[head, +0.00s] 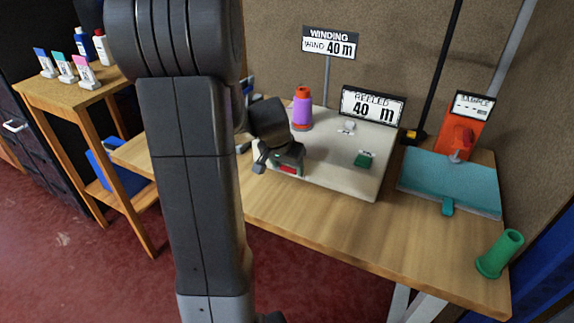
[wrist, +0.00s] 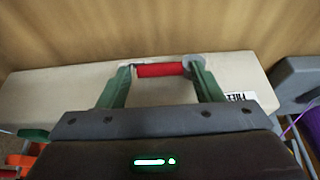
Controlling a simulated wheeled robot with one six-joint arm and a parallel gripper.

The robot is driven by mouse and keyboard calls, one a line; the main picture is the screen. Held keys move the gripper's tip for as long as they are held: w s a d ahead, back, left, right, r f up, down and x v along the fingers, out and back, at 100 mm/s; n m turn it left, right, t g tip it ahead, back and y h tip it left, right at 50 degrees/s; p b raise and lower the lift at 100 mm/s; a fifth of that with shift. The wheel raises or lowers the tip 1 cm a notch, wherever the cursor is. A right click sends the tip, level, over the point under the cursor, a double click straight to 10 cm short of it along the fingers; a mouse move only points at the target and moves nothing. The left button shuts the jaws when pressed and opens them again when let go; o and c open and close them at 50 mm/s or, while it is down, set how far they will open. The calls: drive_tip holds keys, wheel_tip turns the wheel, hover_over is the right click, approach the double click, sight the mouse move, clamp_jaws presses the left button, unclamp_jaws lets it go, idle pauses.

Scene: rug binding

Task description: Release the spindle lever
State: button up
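The red spindle lever (wrist: 160,70) lies crosswise between my fingertips in the wrist view, with a grey round pivot (wrist: 193,61) at its right end. A bit of its red also shows under my gripper in the head view (head: 288,169). My gripper (wrist: 160,72) has its two green fingers spread apart, one at each end of the lever; firm contact is not clear. The lever sits on the front left of the cream winder base (head: 345,182). A label reading FREE (wrist: 234,97) is partly hidden behind my right finger.
Signs read "WIND 40 m" (head: 329,43) and "40 m" (head: 372,107). A green button (head: 365,159) is on the base. To the right are a teal plate (head: 452,180), an orange panel (head: 466,133) and a green tube (head: 499,254). The front wood (head: 330,235) is bare.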

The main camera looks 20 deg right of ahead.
drive_tip(key=shift+c, duration=1.2)
drive_tip(key=shift+w+b, duration=0.1)
drive_tip(key=shift+b, duration=0.3)
drive_tip(key=shift+w+a+r+n+g+h+b, duration=0.1)
drive_tip(key=shift+w+a+n+g+h+b, duration=0.05)
drive_tip(key=shift+g+h+b, duration=0.25)
drive_tip(key=shift+w+a+r+n+g+h+b, duration=0.15)
drive_tip(key=shift+g+h+b, duration=0.15)
drive_tip(key=shift+g+b, duration=0.15)
drive_tip(key=g+h+b, duration=0.1)
drive_tip(key=w+a+r+n+g+h+b, duration=0.1)
drive_tip(key=g+h, duration=0.1)
drive_tip(key=shift+w+g+h, duration=0.1)
drive_tip(key=shift+g+h, duration=0.15)
drive_tip(key=shift+h, duration=0.05)
drive_tip(key=g+h, duration=0.1)
drive_tip(key=w+a+n+g+h, duration=0.1)
drive_tip(key=shift+r+h+b, duration=0.15)
drive_tip(key=shift+h+b, duration=0.15)
drive_tip(key=shift+b, duration=0.1)
drive_tip(key=shift+w+a+n+g+h, duration=0.3)
drive_tip(key=shift+w+g+h, duration=0.05)
drive_tip(key=shift+g+h, duration=0.4)
drive_tip(key=shift+w+a+n+g+h, duration=0.3)
drive_tip(key=shift+g+h, duration=0.35)
drive_tip(key=shift+h, duration=0.2)
drive_tip(key=shift+f, duration=0.2)
drive_tip(key=o, duration=1)
